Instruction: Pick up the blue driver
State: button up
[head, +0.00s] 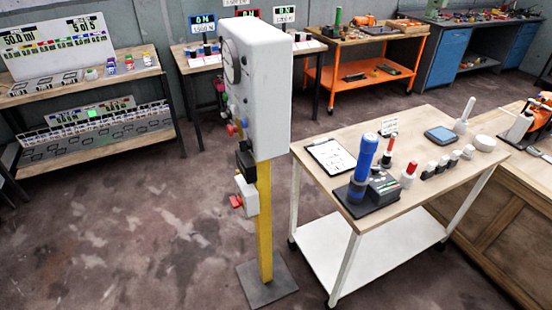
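A blue driver (364,160), a thick blue cylinder, stands upright on the left part of a wheeled cart's wooden top (427,132). My gripper is not in view.
A white box on a yellow post (264,220) stands just left of the cart. A clipboard (330,155), several small red-topped and dark items, a grey scale (441,135) and a white pestle-like item (465,112) share the cart top. Open floor (150,240) lies to the left.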

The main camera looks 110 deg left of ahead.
aim_at(368, 144)
jog(key=u, duration=3)
jog(key=k, duration=0.35)
jog(key=u, duration=0.65)
jog(key=i, duration=1.4)
jog(key=u, duration=0.1)
